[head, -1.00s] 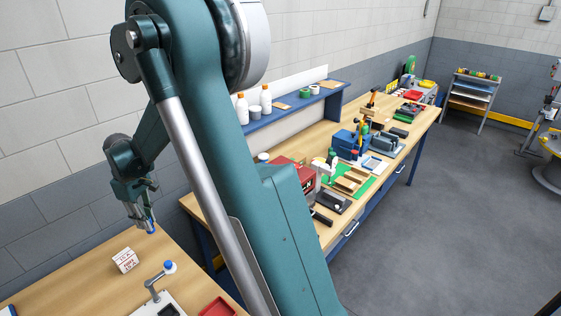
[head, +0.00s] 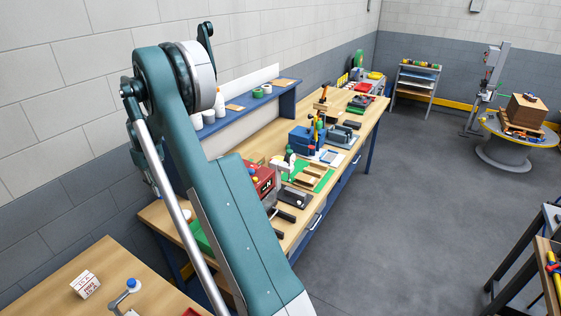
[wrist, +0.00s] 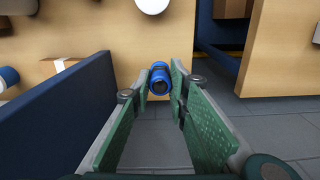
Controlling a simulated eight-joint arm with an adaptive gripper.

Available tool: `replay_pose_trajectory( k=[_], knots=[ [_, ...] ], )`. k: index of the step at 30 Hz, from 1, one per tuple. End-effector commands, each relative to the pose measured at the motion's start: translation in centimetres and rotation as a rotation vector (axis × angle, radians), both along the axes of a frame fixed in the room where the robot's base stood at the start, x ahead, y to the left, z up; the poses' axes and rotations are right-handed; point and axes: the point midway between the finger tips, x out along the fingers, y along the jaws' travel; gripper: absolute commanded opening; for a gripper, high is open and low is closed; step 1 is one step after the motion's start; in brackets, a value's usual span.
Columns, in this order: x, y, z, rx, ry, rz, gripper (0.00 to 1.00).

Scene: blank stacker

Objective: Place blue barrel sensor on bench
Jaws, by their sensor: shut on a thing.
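The blue barrel sensor (wrist: 160,80) is a short blue cylinder with a dark round end facing the camera. My gripper (wrist: 161,84) is shut on it, with the green-padded fingers on either side near their tips. In the head view the gripper and sensor are hidden behind my arm. The long wooden bench (head: 158,214) with blue legs runs along the wall, its near part partly covered by my arm. A wooden top (wrist: 108,48) lies beyond the sensor in the wrist view. I cannot tell whether the sensor touches anything besides the fingers.
A nearer table (head: 50,292) carries a white printed block (head: 85,284) and a blue-topped post (head: 133,284). A red box (head: 262,183) and several tools crowd the bench. A blue shelf (head: 285,100) stands behind. A dark blue panel (wrist: 55,115) rises left of the fingers.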

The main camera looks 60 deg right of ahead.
Motion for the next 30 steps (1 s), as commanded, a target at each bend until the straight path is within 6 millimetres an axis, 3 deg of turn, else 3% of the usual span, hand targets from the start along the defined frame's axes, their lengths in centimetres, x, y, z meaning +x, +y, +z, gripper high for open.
replay_pose_trajectory(
  k=[3, 7, 24, 30],
  knots=[
    [0.2, -1.9, -0.2, 0.0, 0.0, -0.029, 0.05],
    [0.3, -2.8, -0.4, 0.0, 0.0, -0.045, 0.05],
    [0.3, -2.9, -0.5, 0.0, 0.0, -0.047, 0.05],
    [0.3, -2.9, -1.8, 0.0, 0.0, -0.047, 0.05]
  ],
)
